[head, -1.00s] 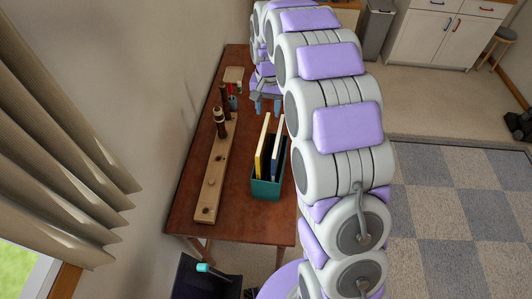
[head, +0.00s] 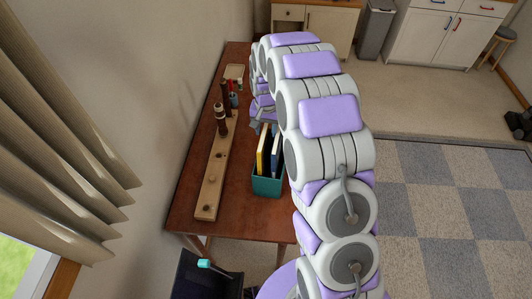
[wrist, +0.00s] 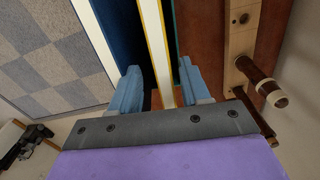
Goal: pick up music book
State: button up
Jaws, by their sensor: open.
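A teal box (head: 267,186) stands on the brown table and holds upright books. One book has a yellow cover (head: 261,160) and another is dark blue with pale pages (head: 275,158). I cannot tell which is the music book. In the wrist view the yellow-edged book (wrist: 155,40) runs between the two blue fingers of my gripper (wrist: 160,92), with gaps on both sides. The dark blue book (wrist: 122,35) lies to the left, by the left finger. My gripper is open, at the far end of the box; my arm partly hides it in the head view.
A wooden board (head: 211,185) with pegs and dark turned pieces (head: 220,120) lies left of the box. Small items stand at the table's far end. A wall and curtain are at left. Checkered carpet (head: 430,200) is open at right.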

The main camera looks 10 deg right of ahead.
aim_at(266, 143)
jog(key=f, duration=0.1)
jog(key=s+a+f, duration=0.1)
jog(key=f, duration=0.1)
jog(key=s+f+b, duration=0.1)
jog(key=f, duration=0.1)
jog(key=shift+s+a+f, duration=0.1)
jog(key=shift+a+f, duration=0.05)
jog(key=shift+f, duration=0.05)
jog(key=shift+w+d+f, duration=0.25)
jog(key=shift+w+d, duration=0.1)
jog(key=shift+w, duration=0.25)
jog(key=shift+w+r, duration=0.2)
jog(key=shift+w, duration=0.35)
grip_shut()
jog(key=shift+r, duration=0.15)
